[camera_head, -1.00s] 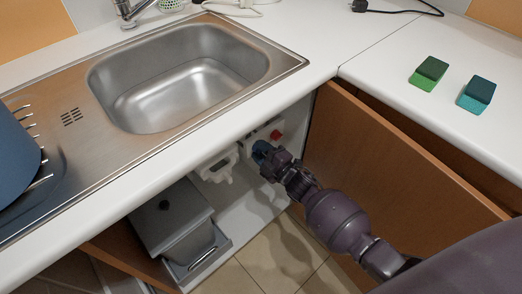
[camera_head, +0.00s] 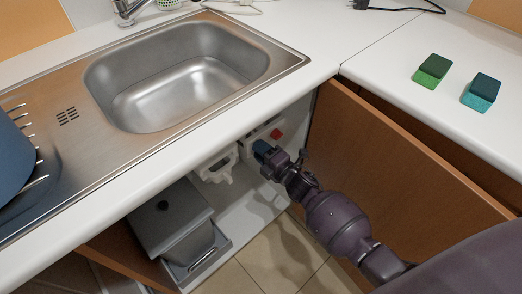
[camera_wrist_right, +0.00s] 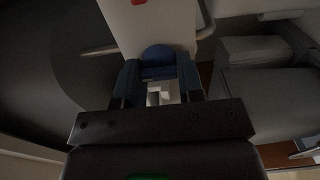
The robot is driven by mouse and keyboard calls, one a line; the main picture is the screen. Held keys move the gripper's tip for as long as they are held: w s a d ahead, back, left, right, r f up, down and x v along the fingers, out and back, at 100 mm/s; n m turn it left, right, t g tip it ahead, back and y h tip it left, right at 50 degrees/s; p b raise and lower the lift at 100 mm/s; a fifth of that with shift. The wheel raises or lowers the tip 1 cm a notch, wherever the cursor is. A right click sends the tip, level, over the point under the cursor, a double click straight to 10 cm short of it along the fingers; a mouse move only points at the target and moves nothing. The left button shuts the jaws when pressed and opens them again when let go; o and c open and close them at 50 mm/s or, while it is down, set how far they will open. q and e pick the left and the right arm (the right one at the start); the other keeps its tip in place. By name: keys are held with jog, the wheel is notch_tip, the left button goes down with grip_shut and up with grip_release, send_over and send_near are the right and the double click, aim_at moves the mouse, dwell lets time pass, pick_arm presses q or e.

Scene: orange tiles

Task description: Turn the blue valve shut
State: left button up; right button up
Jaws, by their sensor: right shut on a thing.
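The blue valve (camera_head: 261,147) sits on a white panel inside the cabinet below the sink, with a red valve (camera_head: 276,134) just right of it. My right gripper (camera_head: 268,157) reaches into the cabinet and is shut on the blue valve, covering much of it. In the right wrist view the blue valve (camera_wrist_right: 159,58) shows between the two fingers (camera_wrist_right: 158,85). The exact angle of its handle is hard to tell. My left gripper is not in view.
The sink (camera_head: 190,85) and white counter edge (camera_head: 160,184) lie above the cabinet. An open brown door (camera_head: 400,165) stands right of my right arm. A grey bin (camera_head: 170,228) and a white pipe fitting (camera_head: 216,166) are left of the gripper.

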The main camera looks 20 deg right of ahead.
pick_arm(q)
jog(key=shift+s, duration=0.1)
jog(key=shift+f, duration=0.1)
pick_arm(e)
jog(key=o, duration=0.9)
jog(key=shift+s, duration=0.1)
